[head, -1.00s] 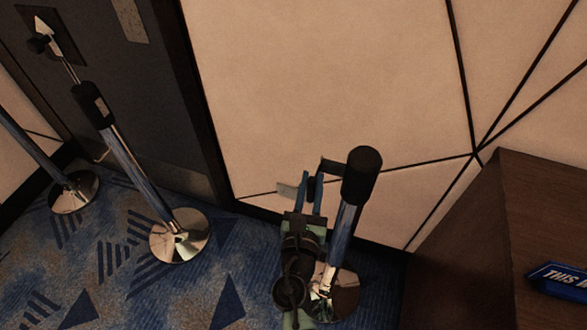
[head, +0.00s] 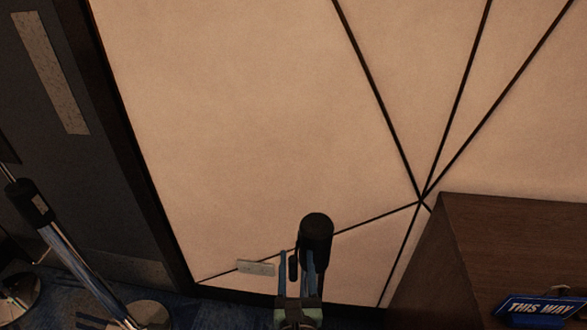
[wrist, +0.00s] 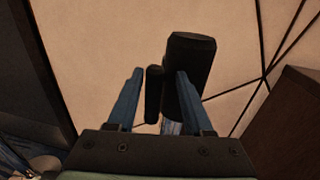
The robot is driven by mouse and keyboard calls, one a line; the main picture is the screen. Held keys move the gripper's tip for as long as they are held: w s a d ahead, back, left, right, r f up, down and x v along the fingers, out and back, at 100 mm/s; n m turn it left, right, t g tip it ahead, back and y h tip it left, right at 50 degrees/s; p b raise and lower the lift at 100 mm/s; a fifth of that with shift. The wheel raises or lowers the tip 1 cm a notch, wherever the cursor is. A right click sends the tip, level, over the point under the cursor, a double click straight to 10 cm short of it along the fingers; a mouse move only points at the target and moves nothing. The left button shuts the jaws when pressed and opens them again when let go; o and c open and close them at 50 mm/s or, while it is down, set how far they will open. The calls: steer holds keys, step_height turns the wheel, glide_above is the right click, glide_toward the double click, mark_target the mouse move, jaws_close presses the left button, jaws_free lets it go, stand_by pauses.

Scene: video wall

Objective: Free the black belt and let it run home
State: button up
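A post with a black cylindrical head (head: 316,240) stands before the panelled wall; the head also shows in the wrist view (wrist: 192,65). A small upright black piece (wrist: 153,95), perhaps the belt's end, is just left of the head. No stretched length of belt is visible. My gripper (wrist: 159,75) is open, with one blue finger on each side of the black piece and visible gaps. The right finger overlaps the post head in the picture; I cannot tell whether they touch. In the head view my gripper (head: 295,262) is low in the middle.
Another chrome post (head: 85,265) with a black head stands left, before a dark door (head: 45,150). A brown wooden cabinet (head: 470,235) with a blue "THIS WAY" sign (head: 540,310) is close on the right. A small pale plate (head: 257,267) is low on the wall.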

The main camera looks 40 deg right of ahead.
steer(key=shift+a, duration=0.15)
steer(key=shift+s+a+f, duration=0.1)
steer(key=shift+s+a, duration=0.1)
steer(key=b+v, duration=0.1)
steer(key=v, duration=1.1)
